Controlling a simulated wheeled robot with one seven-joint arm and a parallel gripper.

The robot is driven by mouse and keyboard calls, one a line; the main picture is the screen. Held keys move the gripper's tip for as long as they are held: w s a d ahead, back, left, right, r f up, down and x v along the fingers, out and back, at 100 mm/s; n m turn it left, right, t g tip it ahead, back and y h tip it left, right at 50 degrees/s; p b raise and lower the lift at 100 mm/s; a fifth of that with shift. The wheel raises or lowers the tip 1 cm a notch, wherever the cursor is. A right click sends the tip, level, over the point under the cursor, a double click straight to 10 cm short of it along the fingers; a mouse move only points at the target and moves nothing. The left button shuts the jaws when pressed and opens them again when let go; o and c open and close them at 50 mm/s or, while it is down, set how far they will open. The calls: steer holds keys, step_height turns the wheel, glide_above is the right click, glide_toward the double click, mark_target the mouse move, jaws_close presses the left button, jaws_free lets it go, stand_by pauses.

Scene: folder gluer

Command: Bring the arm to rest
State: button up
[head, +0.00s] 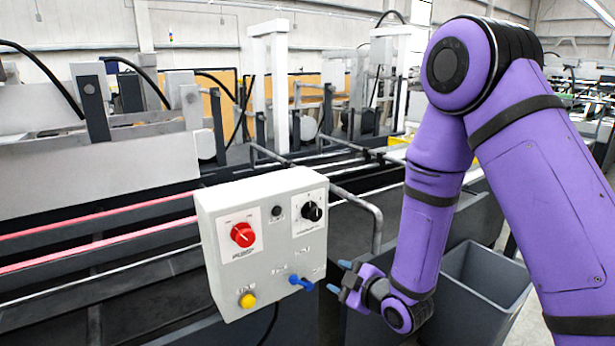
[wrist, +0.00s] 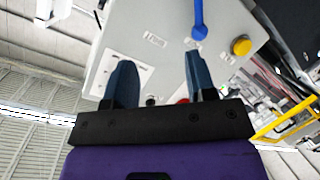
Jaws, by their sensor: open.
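My gripper (head: 341,277) is at the end of my purple arm, just right of the grey control box (head: 213,260). Its blue fingertips are apart with nothing between them. In the wrist view my gripper (wrist: 160,82) shows two dark blue fingers spread in front of the box face (wrist: 150,30). The box carries a red knob (head: 242,235), a black knob (head: 312,211), a yellow button (head: 247,300) and a blue lever (head: 301,283). The fingertips are close to the blue lever in the head view and look apart from it. The blue lever (wrist: 199,22) also shows in the wrist view.
A grey bin (head: 482,285) stands at the right, behind my forearm. A bent metal rail (head: 377,225) rises behind the box. The folder gluer with its red belts (head: 100,258) fills the left and back. Yellow railing (wrist: 290,122) shows in the wrist view.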

steer(key=s+d+r+m+g+h, duration=0.15)
steer(key=d+r+m+h, duration=0.25)
steer(key=d+r, duration=0.4)
steer(key=s+d+r+m+g+h, duration=0.15)
steer(key=d+r+m+h, duration=0.35)
steer(key=r, duration=0.6)
steer(key=s+d+r+m+g, duration=0.1)
steer(key=s+d+r+m, duration=0.1)
steer(key=s, duration=0.6)
steer(key=s+d+r+m+g, duration=0.1)
steer(key=s+d+r, duration=0.3)
steer(key=s, duration=0.4)
steer(key=s+d+r+m+g, duration=0.1)
steer(key=s+d+r+m, duration=0.2)
steer(key=s, duration=0.5)
steer(key=shift+s+r+m+g, duration=0.3)
steer(key=shift+m, duration=0.2)
